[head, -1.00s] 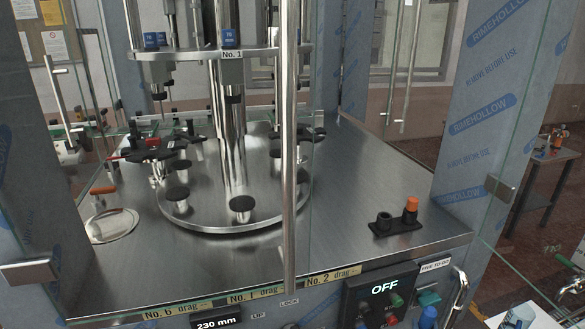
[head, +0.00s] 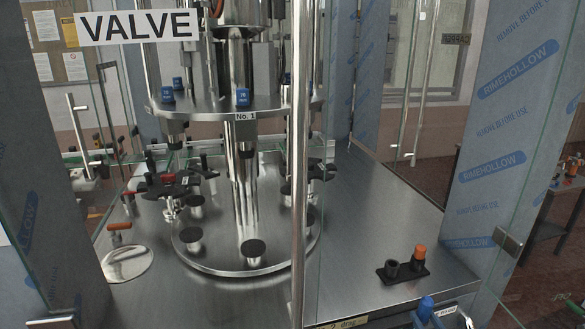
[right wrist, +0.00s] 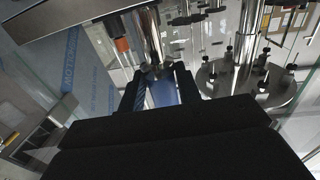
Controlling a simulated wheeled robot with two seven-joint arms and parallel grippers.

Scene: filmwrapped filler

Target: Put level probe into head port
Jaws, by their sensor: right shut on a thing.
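My right gripper (right wrist: 160,85) shows in the right wrist view, its two black fingers closed around a blue piece (right wrist: 165,92), which I take to be the level probe. In the head view a blue top (head: 426,304) shows at the bottom edge, most of it cut off by the frame. It is well apart from the filler head (head: 262,103), a round steel plate with a "No. 1" label and several blue caps. Which opening is the head port cannot be told. My left gripper is not in view.
A black holder (head: 390,270) with an orange-capped piece (head: 419,252) stands on the steel deck (head: 372,215). A steel upright (head: 300,180) and glass panels stand in front of the filler. Black-topped pedestals (head: 253,250) sit on the round base. Film-wrapped posts (head: 495,120) flank the deck.

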